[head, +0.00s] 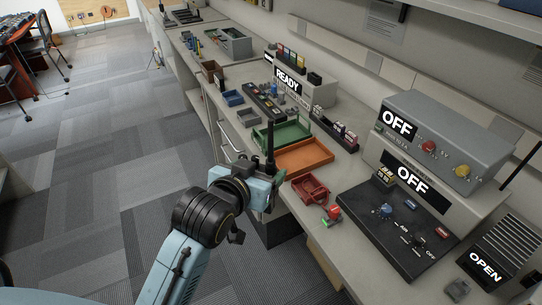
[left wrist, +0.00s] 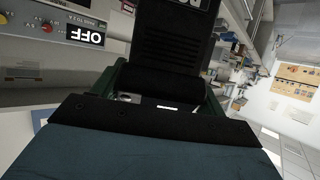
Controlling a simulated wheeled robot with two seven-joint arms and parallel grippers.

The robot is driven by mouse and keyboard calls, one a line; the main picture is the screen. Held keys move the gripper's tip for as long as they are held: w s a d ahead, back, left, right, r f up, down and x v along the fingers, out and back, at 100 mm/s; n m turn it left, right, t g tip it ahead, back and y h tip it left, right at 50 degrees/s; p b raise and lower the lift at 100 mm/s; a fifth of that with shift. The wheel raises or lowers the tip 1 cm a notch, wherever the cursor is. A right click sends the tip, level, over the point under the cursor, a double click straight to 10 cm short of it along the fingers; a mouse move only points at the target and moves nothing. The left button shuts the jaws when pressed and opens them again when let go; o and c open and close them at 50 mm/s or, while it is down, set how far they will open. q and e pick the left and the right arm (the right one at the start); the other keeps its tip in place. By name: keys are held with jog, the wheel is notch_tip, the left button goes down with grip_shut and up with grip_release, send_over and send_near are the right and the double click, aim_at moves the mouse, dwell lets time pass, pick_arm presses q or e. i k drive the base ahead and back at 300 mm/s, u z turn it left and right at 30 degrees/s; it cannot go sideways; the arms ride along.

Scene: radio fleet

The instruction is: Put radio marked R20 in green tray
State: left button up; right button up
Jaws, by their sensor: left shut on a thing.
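My left gripper (head: 268,186) is in front of the bench edge, below the trays in the head view. It is shut on a black radio (head: 270,160), whose thin dark upper part stands upright above the jaws. In the left wrist view the black radio (left wrist: 175,40) fills the upper middle between the fingers. Its label is cut off at the top edge, so I cannot read the mark. The green tray (head: 262,136) lies on the bench beyond the radio, which overlaps it in the picture. My right gripper is not in view.
An orange tray (head: 318,153) sits nearer than the green one, with a red tray (head: 299,185) nearer still. A dark rack (head: 334,132) stands behind them. The READY unit (head: 318,92) is farther back. A black control panel (head: 390,232) and OFF units (head: 446,138) stand right.

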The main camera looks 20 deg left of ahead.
aim_at(282, 138)
jog(key=z, duration=0.05)
jog(key=k, duration=0.6)
jog(key=u, duration=0.9)
jog(key=i, duration=1)
jog(key=z, duration=0.65)
jog(key=i, duration=0.65)
jog(key=z, duration=0.7)
